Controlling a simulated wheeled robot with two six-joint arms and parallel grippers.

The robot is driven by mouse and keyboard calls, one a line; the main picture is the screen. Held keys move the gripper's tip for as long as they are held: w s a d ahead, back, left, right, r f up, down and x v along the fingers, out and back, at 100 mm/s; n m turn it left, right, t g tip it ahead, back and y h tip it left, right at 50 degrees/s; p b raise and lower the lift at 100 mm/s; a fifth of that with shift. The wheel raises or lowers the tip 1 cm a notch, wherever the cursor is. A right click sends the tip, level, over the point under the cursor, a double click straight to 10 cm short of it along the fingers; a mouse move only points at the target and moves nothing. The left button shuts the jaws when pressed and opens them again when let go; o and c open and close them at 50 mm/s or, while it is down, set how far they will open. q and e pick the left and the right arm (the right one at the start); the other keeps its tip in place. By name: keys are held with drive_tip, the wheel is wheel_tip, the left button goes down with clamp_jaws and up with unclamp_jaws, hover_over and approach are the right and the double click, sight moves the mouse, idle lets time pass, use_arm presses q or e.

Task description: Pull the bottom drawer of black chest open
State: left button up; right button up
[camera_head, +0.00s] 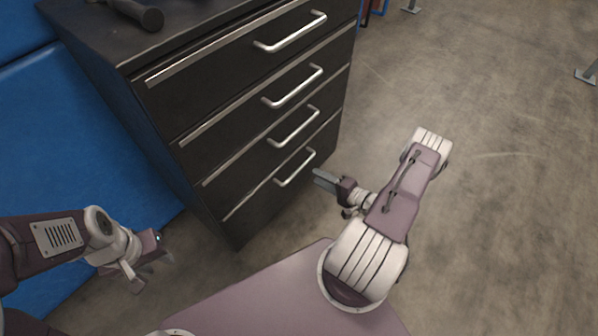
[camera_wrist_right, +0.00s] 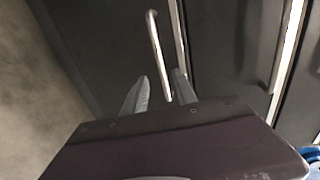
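The black chest (camera_head: 235,100) has several stacked drawers with silver bar handles, and all look shut. The bottom drawer's handle (camera_head: 296,169) is the lowest bar. My right gripper (camera_head: 318,177) is just to the right of this handle in the head view. In the right wrist view, my right gripper (camera_wrist_right: 160,90) has its two fingers apart, with the near end of a handle bar (camera_wrist_right: 157,50) showing between them. I cannot tell whether they touch it. My left gripper (camera_head: 155,262) hangs at the lower left, away from the chest; its fingers are unclear.
A dark hammer-like tool (camera_head: 138,12) lies on the chest top. Blue padded panels (camera_head: 70,130) stand along the chest's left side. The concrete floor (camera_head: 500,190) to the right is open, with metal stand feet (camera_head: 588,75) at the far edge.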

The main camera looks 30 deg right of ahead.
sight(300, 167)
drive_tip(key=b+x, duration=0.4)
drive_tip(key=x, duration=0.4)
drive_tip(key=shift+w+a, duration=0.15)
drive_tip(key=shift+w, duration=0.1)
drive_tip(key=shift+w+a, duration=0.1)
drive_tip(key=shift+w, duration=0.15)
drive_tip(key=shift+c, duration=0.3)
clamp_jaws()
idle(0.6)
